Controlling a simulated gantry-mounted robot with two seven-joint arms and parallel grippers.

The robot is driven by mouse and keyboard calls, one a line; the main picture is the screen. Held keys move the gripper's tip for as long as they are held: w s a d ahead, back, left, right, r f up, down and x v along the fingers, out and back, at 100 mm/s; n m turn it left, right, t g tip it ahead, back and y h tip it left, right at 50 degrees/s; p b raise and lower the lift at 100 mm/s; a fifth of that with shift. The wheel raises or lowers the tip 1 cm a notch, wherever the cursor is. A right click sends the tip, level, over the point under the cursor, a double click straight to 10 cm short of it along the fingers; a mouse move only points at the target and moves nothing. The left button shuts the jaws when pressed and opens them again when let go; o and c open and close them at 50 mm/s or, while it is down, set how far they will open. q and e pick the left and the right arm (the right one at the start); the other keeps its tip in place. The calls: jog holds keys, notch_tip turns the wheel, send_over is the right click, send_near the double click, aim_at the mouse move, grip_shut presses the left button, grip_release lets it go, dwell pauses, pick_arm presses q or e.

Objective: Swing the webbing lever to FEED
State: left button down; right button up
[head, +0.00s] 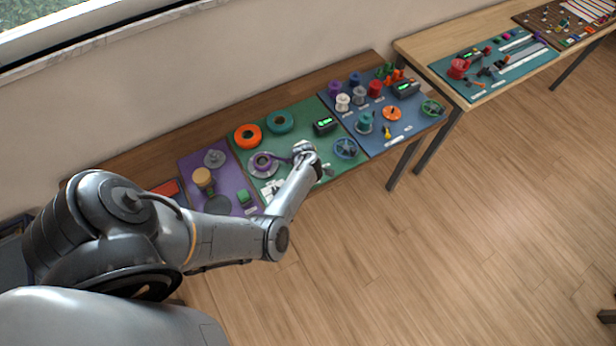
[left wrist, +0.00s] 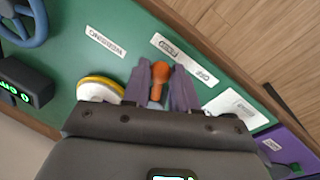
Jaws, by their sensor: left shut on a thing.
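In the left wrist view, the lever's orange knob (left wrist: 160,70) stands between the two purple-grey fingers of my left gripper (left wrist: 161,82), which are shut on it. The lower part of the lever is hidden by the hand. A white label plate (left wrist: 105,41) that seems to read WEBBING lies on the green mat, with smaller label plates (left wrist: 190,62) beyond the knob; their small text is hard to read. In the head view, my left gripper (head: 303,160) is over the green panel (head: 300,108), and the wrist hides the lever. My right gripper is not in view.
A black display box (head: 325,126), an orange ring (head: 247,136) and a teal ring (head: 280,121) sit behind. A yellow-and-white round part (left wrist: 100,89) is close by the fingers.

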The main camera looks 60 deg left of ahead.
pick_arm(q)
jog(key=shift+w+a+n, duration=0.15)
jog(key=shift+w+n, duration=0.15)
jog(key=shift+n, duration=0.4)
jog(key=c, duration=0.9)
grip_release()
jog(key=shift+r, duration=0.1)
jog(key=r, duration=0.3)
jog(key=s+r+p, duration=0.1)
jog(key=r, duration=0.3)
jog(key=d+r+p, duration=0.1)
jog(key=r, duration=0.2)
jog(key=shift+s+r, duration=0.2)
jog(key=shift+s, duration=0.15)
